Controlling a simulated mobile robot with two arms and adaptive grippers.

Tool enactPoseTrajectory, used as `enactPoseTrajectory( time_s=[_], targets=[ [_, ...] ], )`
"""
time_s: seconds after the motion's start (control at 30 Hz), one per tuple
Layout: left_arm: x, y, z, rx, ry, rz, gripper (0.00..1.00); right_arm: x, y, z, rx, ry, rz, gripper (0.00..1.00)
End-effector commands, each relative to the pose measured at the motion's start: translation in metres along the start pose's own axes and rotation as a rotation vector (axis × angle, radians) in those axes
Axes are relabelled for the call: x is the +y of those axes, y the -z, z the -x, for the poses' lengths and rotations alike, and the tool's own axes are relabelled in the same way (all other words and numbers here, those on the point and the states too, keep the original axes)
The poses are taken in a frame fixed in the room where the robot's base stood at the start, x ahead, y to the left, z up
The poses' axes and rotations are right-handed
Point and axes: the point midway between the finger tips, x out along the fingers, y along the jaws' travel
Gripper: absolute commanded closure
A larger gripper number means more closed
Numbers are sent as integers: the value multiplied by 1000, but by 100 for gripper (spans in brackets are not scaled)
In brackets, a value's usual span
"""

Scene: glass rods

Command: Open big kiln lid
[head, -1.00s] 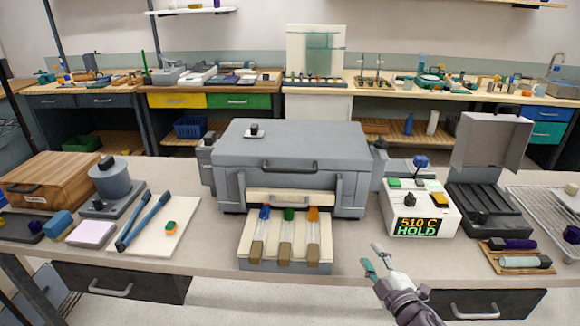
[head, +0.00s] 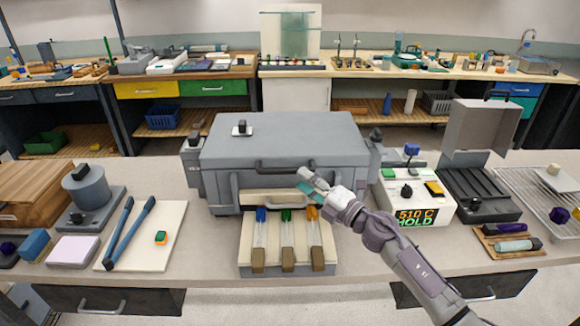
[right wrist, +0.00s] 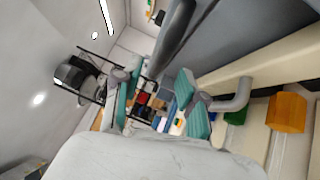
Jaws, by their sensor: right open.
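The big kiln (head: 225,180) is a grey box at the middle of the bench. Its lid (head: 290,130) lies flat and shut on top. A dark bar handle (head: 275,168) runs along the lid's front edge. My right gripper (head: 311,183) is open in front of the kiln, just below the handle's right part. In the right wrist view the open teal-padded fingers (right wrist: 160,98) have nothing clearly between them. A thick dark bar, apparently the handle (right wrist: 176,35), shows just beyond them; contact cannot be told. My left gripper is not in view.
A white controller (head: 418,200) reading 510 C HOLD stands to the right. Blue-handled tongs (head: 130,232) lie on the left.

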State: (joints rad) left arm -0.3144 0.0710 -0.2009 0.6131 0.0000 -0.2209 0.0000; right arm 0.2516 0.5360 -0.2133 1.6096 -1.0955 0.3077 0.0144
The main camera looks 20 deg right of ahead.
Motion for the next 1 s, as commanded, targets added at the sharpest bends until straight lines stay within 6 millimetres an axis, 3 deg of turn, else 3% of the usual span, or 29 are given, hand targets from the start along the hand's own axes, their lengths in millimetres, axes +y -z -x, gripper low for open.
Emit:
enactPoseTrajectory(
  time_s=[0.1,0.3,0.7,0.93,1.0],
  targets=[
    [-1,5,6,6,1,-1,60,2,0,-24,-1,-2,-3,59],
    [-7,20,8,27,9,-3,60,1,0,-48,-1,-1,-2,59],
    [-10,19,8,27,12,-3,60,-1,0,-55,0,0,0,59],
    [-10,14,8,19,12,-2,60,-1,0,-54,-1,0,-1,97],
    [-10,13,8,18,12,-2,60,-1,0,-54,-1,0,-1,100]
  ],
)
